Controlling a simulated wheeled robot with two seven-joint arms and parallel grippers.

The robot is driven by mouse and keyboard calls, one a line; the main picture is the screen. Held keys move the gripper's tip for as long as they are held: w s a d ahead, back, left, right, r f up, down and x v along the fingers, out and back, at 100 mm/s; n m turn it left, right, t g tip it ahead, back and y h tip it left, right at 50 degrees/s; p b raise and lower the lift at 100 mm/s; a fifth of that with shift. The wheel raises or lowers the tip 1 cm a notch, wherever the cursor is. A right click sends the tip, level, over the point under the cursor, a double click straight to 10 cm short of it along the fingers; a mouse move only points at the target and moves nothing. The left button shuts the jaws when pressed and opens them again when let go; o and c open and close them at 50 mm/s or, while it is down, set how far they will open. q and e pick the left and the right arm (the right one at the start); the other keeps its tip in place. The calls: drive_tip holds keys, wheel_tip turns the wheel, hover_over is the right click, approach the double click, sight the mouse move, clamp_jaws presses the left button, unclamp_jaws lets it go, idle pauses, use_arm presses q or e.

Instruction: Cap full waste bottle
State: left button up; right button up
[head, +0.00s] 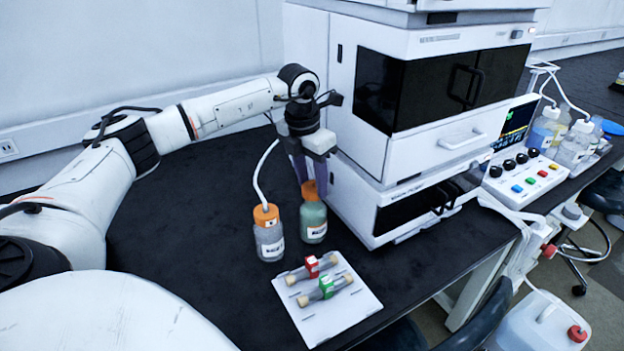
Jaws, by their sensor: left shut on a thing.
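A bottle of green liquid with a white label (313,222) stands upright on the black bench, left of the white instrument stack. My left gripper (308,183) points down from above it, its purple fingers shut on an orange cap (309,190). The cap is at the top of the green bottle; I cannot tell whether it is seated on the neck or just above it. Beside it on the left stands a second bottle (269,243) with grey contents and an orange cap that a white tube enters. My right gripper is out of view.
The instrument stack (420,110) rises close to the right of my gripper. A white tray (336,312) with two columns with red and green fittings lies in front of the bottles. A control box (524,178) and several reagent bottles are at the right. Bare bench lies left.

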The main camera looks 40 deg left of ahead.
use_arm(q)
drive_tip(key=o, duration=1.6)
drive_tip(key=shift+r, duration=0.15)
drive_tip(key=shift+r+p, duration=1.15)
drive_tip(key=shift+r, duration=0.1)
drive_tip(key=shift+r+p, duration=0.5)
drive_tip(key=shift+r, duration=1.6)
